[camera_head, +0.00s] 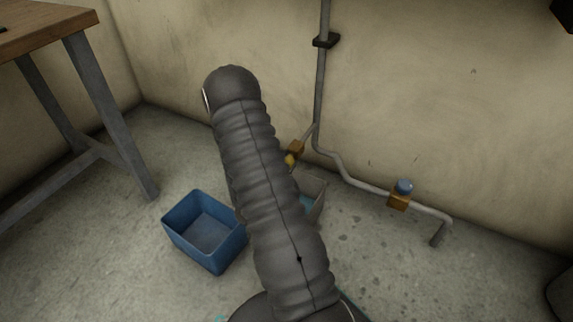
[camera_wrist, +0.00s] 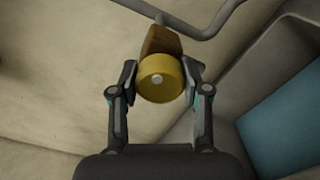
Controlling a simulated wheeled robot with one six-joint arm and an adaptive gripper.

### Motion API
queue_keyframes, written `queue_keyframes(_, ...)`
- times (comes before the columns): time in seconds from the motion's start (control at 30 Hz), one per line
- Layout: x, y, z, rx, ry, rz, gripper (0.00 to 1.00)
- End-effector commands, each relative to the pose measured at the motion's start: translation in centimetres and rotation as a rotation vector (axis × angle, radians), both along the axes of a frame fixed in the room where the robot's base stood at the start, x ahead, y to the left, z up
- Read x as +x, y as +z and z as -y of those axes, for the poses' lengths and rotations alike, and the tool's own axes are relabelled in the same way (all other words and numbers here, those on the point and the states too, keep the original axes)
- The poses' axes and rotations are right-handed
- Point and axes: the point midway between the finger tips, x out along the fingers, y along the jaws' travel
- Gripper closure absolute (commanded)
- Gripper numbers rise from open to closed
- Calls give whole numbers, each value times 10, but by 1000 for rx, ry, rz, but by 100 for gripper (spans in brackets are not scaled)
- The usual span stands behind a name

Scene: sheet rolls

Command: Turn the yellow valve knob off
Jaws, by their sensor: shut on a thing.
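The yellow valve knob (camera_wrist: 159,82) is a round cap with a pale centre, mounted on a brown valve body (camera_wrist: 160,40) in the wrist view. My gripper (camera_wrist: 158,82) is shut on the knob, with one finger pad on its left side and one on its right. In the head view the yellow knob (camera_head: 290,160) shows just right of my arm, on the pipe near the wall. My gripper is hidden behind my arm in that view.
A blue-knobbed valve (camera_head: 404,187) sits further right on the grey pipe (camera_head: 365,186). A blue bin (camera_head: 196,243) stands on the floor left of my arm. A grey container (camera_head: 318,203) is partly hidden behind my arm. A wooden-topped table (camera_head: 40,33) stands at left.

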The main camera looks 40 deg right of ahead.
Motion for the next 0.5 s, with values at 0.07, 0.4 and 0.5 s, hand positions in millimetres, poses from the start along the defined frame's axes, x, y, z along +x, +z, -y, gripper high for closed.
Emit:
queue_keyframes(0.07, 0, 0, 0, 29, 0, 66, 88)
queue_keyframes(0.4, 0, 0, 0, 145, 1, 346, 88)
queue_keyframes(0.5, 0, 0, 0, 173, 1, 414, 88)
